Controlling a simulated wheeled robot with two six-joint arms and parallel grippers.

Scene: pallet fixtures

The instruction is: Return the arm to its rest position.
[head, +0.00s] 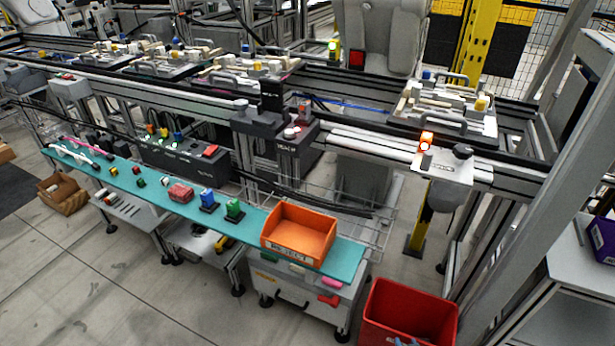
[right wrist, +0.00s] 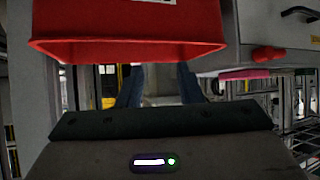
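My right gripper (right wrist: 160,68) shows in the right wrist view as a dark, wide body at the bottom, with two dark blue fingers reaching away above it. The fingers stand apart with a gap between them. I see nothing gripped; only background shows through the gap. A red bin (head: 408,313) stands on the floor at the lower right of the head view. In the right wrist view the bin (right wrist: 128,48) appears upside down, beyond the fingers and up to the left.
An orange bin (head: 299,234) and several small coloured parts sit on a teal shelf (head: 150,195). Behind it runs a conveyor (head: 350,140) with loaded pallets. A grey post (head: 530,180) and a side table (head: 580,265) stand at right. The floor at lower left is clear.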

